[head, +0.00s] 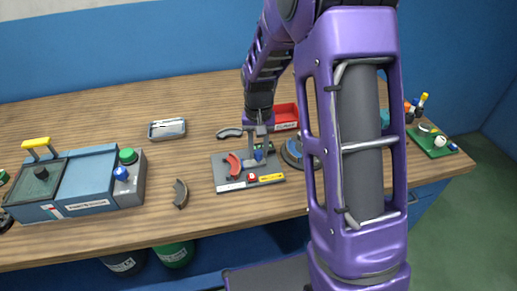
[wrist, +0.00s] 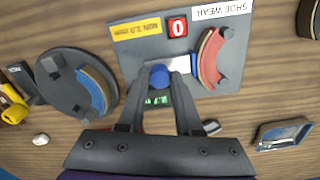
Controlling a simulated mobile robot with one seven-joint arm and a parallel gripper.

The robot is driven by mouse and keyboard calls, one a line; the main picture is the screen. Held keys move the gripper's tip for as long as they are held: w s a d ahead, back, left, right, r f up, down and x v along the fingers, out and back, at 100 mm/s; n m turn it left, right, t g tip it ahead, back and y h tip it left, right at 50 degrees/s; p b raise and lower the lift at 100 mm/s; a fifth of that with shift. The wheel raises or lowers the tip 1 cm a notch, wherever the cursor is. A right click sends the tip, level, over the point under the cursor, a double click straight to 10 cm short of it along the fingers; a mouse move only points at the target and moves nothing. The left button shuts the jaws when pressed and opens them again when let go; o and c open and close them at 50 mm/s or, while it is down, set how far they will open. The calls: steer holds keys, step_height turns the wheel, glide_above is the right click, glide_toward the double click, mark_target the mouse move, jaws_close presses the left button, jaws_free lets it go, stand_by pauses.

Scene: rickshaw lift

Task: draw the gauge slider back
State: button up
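The shoe wear gauge is a grey plate (head: 221,165) on the bench, also seen in the wrist view (wrist: 128,62). It carries a red curved shoe (wrist: 209,58), a red button marked 0 (wrist: 178,27) and a lit green display (wrist: 158,100). The slider's blue knob (wrist: 160,76) stands at the plate's middle, by a pale metal strip (wrist: 183,67). My gripper (wrist: 161,74) is down at the gauge, its two fingers close against both sides of the knob. In the head view, my gripper (head: 259,146) partly hides the slider.
A dark round drum (wrist: 70,85) with a blue-lined shoe lies beside the gauge. A metal tray (head: 167,129), loose dark shoes (head: 180,193) and a red bin (head: 285,117) lie around. A blue machine (head: 90,180) stands at left, a green board (head: 432,141) at right.

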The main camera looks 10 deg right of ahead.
jaws_close()
stand_by(1.0)
